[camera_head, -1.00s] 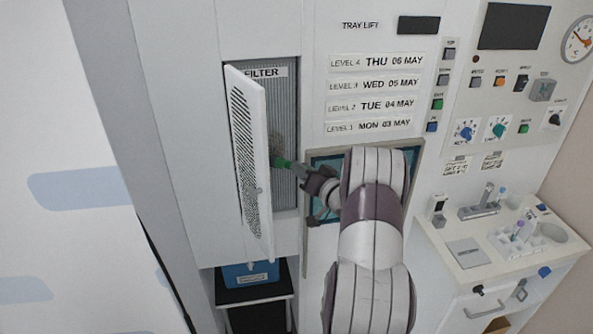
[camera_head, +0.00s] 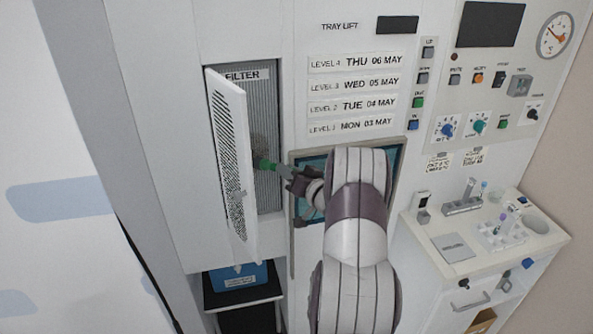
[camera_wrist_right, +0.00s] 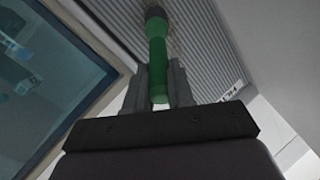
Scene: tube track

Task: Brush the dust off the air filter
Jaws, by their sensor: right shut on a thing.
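The air filter (camera_head: 264,110) is a grey ribbed panel under a "FILTER" label, set in a recess of the white cabinet. Its white vented door (camera_head: 230,150) stands open on the left and hides part of it. A grey dust patch (camera_head: 258,144) shows on the ribs beside the door. My right gripper (camera_head: 284,172) is shut on a green-handled brush (camera_head: 266,164). In the right wrist view the gripper (camera_wrist_right: 159,88) grips the green handle (camera_wrist_right: 158,55), and the dark brush head (camera_wrist_right: 155,14) is at the ribbed filter; contact is not clear. My left gripper is not in view.
A tray lift opening (camera_head: 311,165) with a teal interior lies right of the filter, behind my right arm. A blue bin (camera_head: 238,277) sits on a black stand below. A white side counter (camera_head: 440,230) with a tube rack stands at the right.

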